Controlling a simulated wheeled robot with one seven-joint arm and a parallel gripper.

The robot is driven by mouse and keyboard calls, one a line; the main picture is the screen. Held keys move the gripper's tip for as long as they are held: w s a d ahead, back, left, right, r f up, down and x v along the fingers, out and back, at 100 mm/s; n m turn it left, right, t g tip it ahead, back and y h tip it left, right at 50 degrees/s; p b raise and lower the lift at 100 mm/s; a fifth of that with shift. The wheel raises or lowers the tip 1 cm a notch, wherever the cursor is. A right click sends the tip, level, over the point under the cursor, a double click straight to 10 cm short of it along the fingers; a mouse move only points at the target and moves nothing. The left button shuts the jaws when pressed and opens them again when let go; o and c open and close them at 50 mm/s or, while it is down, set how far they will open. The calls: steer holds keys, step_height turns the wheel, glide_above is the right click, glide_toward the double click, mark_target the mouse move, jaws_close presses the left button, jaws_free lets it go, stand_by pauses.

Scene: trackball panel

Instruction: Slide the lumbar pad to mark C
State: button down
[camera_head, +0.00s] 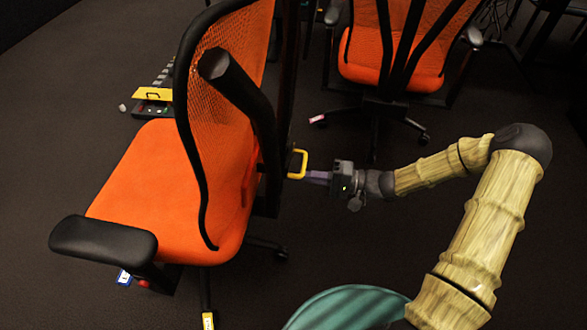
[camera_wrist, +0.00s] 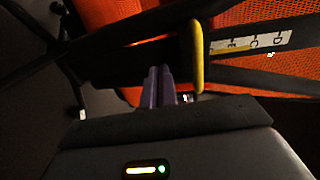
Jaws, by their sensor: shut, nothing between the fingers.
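A yellow handle (camera_head: 298,165) stands out from the back of the near orange chair. It also shows in the wrist view (camera_wrist: 197,55), upright, across the left end of a pale lettered strip (camera_wrist: 250,42). Mark C (camera_wrist: 255,41) is mid-strip, to the right of the handle; D is farther right, and the letter nearest the handle is unclear. I cannot make out the lumbar pad's outline against the dark chair back. My gripper (camera_head: 316,177) has its purple fingers shut and empty. In the wrist view the fingers (camera_wrist: 160,75) point at the chair back, left of the handle; contact is unclear.
The near chair has an orange seat (camera_head: 150,185) and a black armrest (camera_head: 103,239). A second orange chair (camera_head: 385,60) stands behind. Dark floor is open right of the near chair.

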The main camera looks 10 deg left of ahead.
steer(key=d+p, duration=0.1)
steer(key=d, duration=0.7)
steer(key=shift+s+d+p, duration=0.15)
steer(key=shift+d+p, duration=0.15)
steer(key=shift+p, duration=0.1)
stand_by(0.4)
